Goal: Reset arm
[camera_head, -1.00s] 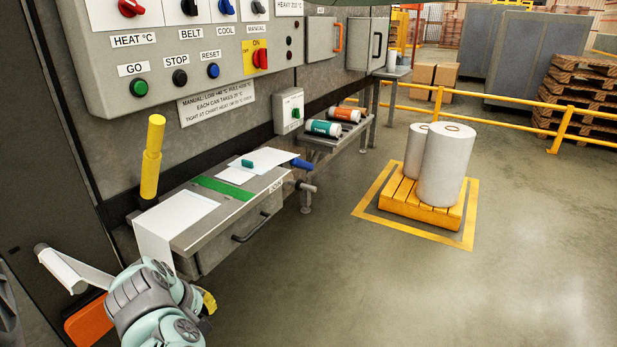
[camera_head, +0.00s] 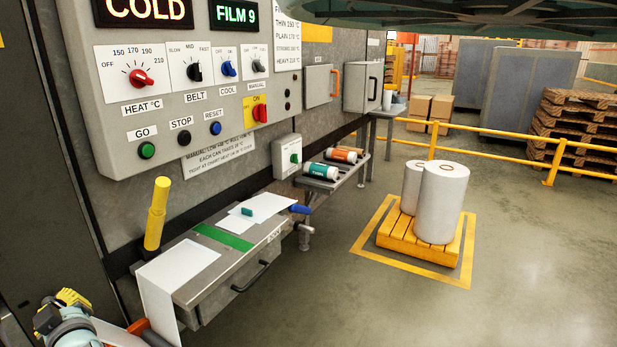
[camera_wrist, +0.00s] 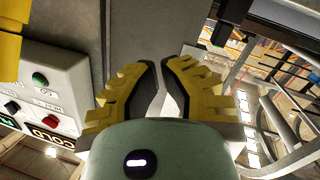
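My gripper (camera_wrist: 161,78) has two ridged yellow fingers in the wrist view. A narrow gap shows between them, with nothing held in it. In the head view only part of my gripper (camera_head: 73,298) and wrist shows, at the lower left corner. It is left of the grey bench (camera_head: 232,262) and in front of the dark cabinet side. In the wrist view the grey control panel (camera_wrist: 48,85) appears tilted at the left, beside the fingers and apart from them.
A yellow post handle (camera_head: 155,215) stands at the bench's left end. White sheets (camera_head: 190,266) lie on the bench. Above hangs the control panel (camera_head: 175,105), showing COLD and FILM 9. White rolls (camera_head: 441,205) stand on a yellow pallet at right. A green round overhead part hangs at top right. Open floor lies between.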

